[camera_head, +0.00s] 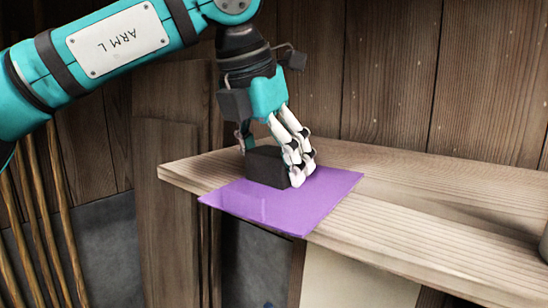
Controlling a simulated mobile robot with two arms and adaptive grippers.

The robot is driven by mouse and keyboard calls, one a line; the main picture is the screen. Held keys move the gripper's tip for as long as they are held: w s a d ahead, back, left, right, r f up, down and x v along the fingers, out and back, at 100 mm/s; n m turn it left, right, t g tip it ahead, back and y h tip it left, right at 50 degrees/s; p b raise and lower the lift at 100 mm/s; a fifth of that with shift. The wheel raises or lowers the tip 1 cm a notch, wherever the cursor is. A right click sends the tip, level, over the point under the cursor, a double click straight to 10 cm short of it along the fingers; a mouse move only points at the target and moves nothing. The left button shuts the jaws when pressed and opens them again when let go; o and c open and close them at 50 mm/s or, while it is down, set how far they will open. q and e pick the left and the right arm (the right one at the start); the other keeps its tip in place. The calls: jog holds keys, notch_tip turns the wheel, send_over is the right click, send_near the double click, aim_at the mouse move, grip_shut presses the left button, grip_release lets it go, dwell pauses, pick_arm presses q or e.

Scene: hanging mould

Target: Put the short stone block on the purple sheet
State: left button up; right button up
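The short stone block (268,167) is dark and squat. It is over the back left part of the purple sheet (280,207), and I cannot tell whether its underside touches the sheet. The sheet lies flat near the left end of the wooden shelf, its front corner reaching past the shelf's front edge. My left gripper (272,158) points down with its fingers closed around the block. Its pale fingers press on the block's right side and partly cover it; the opposite finger is mostly hidden behind it. My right gripper is not in view.
A plank wall (400,75) stands close behind. A grey object (544,243) is cut off at the right edge. Thin poles (45,225) lean at the left.

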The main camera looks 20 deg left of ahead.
pick_arm(q)
jog(key=o, duration=0.3)
jog(key=shift+a, duration=0.1)
jog(key=shift+r, duration=0.1)
jog(key=shift+r+p, duration=0.3)
jog(key=shift+p, duration=0.05)
jog(key=shift+s+r+b, duration=0.15)
jog(key=shift+r+b, duration=0.2)
jog(key=shift+b, duration=0.05)
jog(key=b+v, duration=0.1)
jog(key=v, duration=1)
jog(key=shift+f, duration=0.1)
